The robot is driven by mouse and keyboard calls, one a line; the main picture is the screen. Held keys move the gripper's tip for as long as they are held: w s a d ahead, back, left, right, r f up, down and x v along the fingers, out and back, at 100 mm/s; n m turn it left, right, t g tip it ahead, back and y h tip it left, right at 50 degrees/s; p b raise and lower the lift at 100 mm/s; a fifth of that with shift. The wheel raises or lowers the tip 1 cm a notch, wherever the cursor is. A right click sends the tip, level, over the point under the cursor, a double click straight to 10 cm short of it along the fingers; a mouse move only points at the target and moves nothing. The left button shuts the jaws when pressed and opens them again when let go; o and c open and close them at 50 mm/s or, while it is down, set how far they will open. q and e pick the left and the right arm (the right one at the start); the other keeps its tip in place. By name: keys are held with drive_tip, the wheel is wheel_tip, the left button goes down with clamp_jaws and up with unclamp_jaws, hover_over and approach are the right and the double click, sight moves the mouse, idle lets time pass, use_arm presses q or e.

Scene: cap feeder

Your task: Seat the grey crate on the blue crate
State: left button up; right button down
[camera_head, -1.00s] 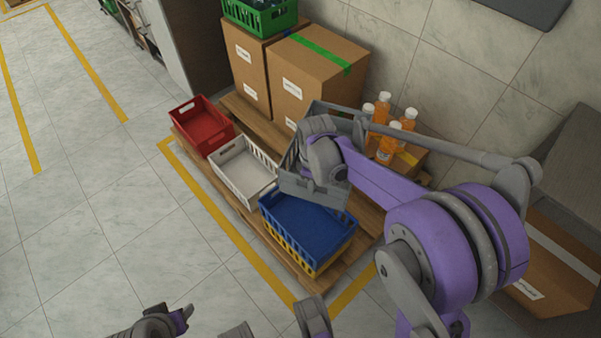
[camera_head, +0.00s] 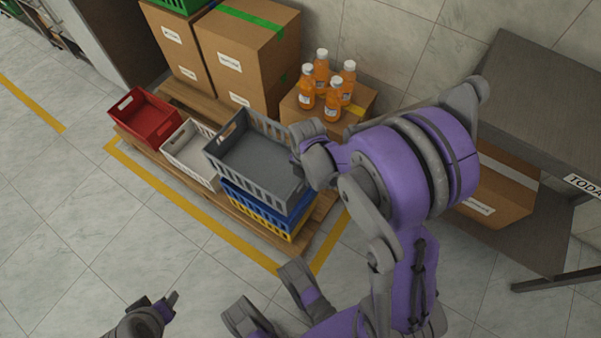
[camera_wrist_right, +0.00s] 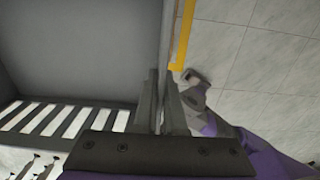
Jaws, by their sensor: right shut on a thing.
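The grey crate (camera_head: 255,158) is empty and hangs from my right gripper (camera_head: 299,152), which is shut on its right-hand wall. In the right wrist view my right gripper's fingers (camera_wrist_right: 162,105) clasp the rim of the grey crate (camera_wrist_right: 80,50). The blue crate (camera_head: 246,203) is below the grey crate, which hides most of its top. The grey crate looks shifted a little up and left of it; I cannot tell whether they touch. My left gripper (camera_head: 165,301) is low at the left, away from the crates, its jaws unclear.
The blue crate rests on a yellow crate (camera_head: 265,224) on a wooden pallet (camera_head: 318,215). A white crate (camera_head: 193,163) stands close on the left, with a red crate (camera_head: 147,120) beyond. Cartons (camera_head: 250,60) and orange bottles (camera_head: 334,98) stand behind. The floor in front is clear.

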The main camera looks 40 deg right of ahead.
sight(305, 191)
drive_tip(key=shift+f+b, duration=2.4)
drive_tip(key=shift+f, duration=1)
drive_tip(key=shift+f+b, duration=0.85)
drive_tip(key=shift+f, duration=0.1)
drive_tip(key=c, duration=0.9)
unclamp_jaws()
wheel_tip(305, 191, up, 11)
drive_tip(key=p, duration=0.4)
